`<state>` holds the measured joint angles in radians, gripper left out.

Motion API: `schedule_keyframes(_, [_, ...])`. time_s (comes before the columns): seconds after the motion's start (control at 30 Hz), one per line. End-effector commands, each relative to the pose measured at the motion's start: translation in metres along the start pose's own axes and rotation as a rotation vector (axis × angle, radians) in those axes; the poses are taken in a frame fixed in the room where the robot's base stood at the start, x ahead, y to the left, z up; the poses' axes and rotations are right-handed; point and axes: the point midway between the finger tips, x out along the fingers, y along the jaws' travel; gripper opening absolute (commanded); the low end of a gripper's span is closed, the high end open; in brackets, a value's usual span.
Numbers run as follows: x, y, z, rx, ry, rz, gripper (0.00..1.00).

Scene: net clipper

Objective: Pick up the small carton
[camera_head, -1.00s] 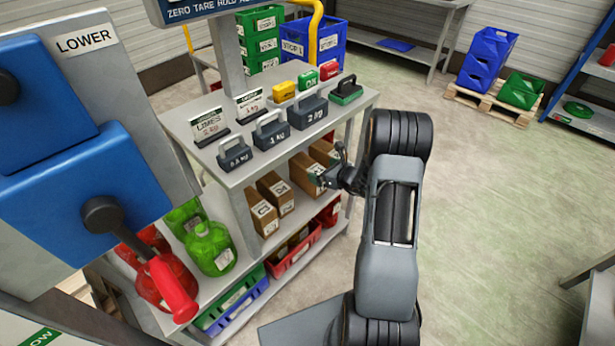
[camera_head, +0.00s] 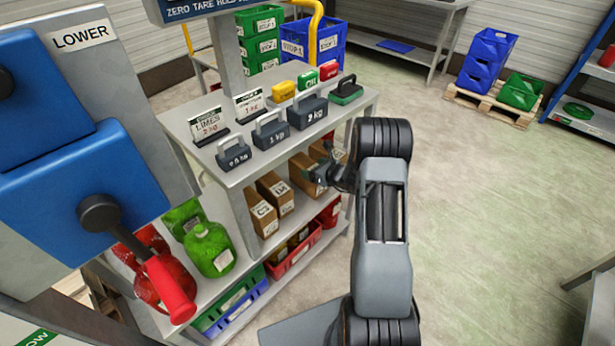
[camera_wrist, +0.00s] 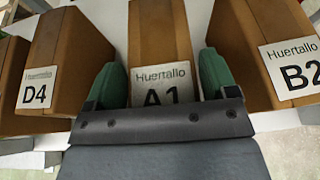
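Several brown cartons stand side by side on the middle shelf. The narrow one labelled A1 (camera_wrist: 160,35) is centred in the wrist view and also shows in the head view (camera_head: 302,168), partly behind my gripper. My gripper (camera_wrist: 163,75) is open, with one green finger at each side of the A1 carton's labelled front. I cannot tell whether either finger touches it. In the head view my gripper (camera_head: 318,177) is at the front of the shelf. The lower part of the A1 label is hidden by the gripper body.
Carton D4 (camera_wrist: 65,60) stands left of A1 and carton B2 (camera_wrist: 265,50) right, both close to the fingers. Carton C3 (camera_head: 262,212) is farther left. The table top (camera_head: 240,175) with several weights is above. A red crate (camera_head: 295,255) is below. Open floor lies right.

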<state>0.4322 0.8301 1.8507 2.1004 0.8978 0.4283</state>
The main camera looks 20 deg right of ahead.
Motion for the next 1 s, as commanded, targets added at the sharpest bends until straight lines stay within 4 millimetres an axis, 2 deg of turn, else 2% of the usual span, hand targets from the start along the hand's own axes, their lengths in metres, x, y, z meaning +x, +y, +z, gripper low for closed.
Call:
schedule_keyframes(0.07, [-0.0001, 0.0000, 0.0000, 0.000, 0.000, 0.000, 0.71])
schedule_keyframes(0.8, [-0.0001, 0.0003, -0.0001, 0.000, 0.000, 0.001, 0.00])
schedule_keyframes(1.0, [-0.0002, -0.0006, 0.0029, -0.003, -0.006, 0.000, 0.00])
